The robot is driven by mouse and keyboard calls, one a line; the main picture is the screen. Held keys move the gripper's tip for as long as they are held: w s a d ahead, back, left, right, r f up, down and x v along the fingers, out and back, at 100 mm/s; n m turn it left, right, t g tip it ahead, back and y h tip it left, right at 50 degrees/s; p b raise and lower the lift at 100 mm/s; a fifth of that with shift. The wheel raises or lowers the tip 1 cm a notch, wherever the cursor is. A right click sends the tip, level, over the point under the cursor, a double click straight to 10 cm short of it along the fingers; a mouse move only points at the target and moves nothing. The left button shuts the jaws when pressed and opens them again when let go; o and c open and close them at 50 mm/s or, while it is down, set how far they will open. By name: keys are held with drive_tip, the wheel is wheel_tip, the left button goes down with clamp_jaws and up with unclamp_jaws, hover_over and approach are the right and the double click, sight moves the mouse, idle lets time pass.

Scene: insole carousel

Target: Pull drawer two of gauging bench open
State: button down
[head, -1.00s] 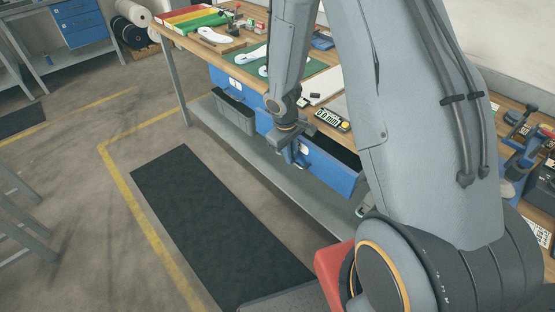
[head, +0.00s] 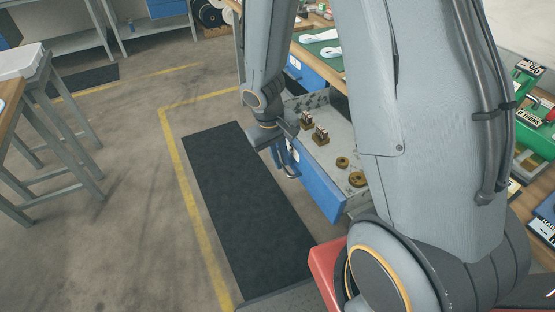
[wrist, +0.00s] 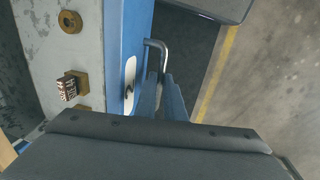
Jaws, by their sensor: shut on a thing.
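Drawer two (head: 322,187) of the gauging bench stands well open, its blue front pulled out over the floor mat. A white label with a dark 2 (wrist: 129,86) is on its front in the wrist view. The metal bar handle (wrist: 157,45) sticks out from the front. My gripper (wrist: 161,84) is shut on this handle; in the head view it (head: 284,160) is at the drawer front, fingers partly hidden. Inside the grey drawer lie brass rings (head: 357,179) and small brass blocks (head: 321,135) with dark tops. My arm hides the drawer's back right part.
A dark floor mat (head: 232,190) lies in front of the bench, bordered by a yellow line (head: 187,190). Another blue drawer front (head: 306,74) is farther along the bench. A grey-legged table (head: 62,130) stands left. Floor between is clear.

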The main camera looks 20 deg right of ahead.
drive_tip(key=shift+s+a, duration=0.15)
drive_tip(key=shift+s, duration=0.2)
drive_tip(key=c, duration=1.8)
unclamp_jaws()
drive_tip(key=shift+c, duration=0.2)
drive_tip(key=shift+w, duration=0.15)
wheel_tip(320, 180, up, 8)
drive_tip(key=a, duration=0.1)
drive_tip(key=shift+a+f, duration=0.2)
drive_tip(key=shift+a, duration=0.05)
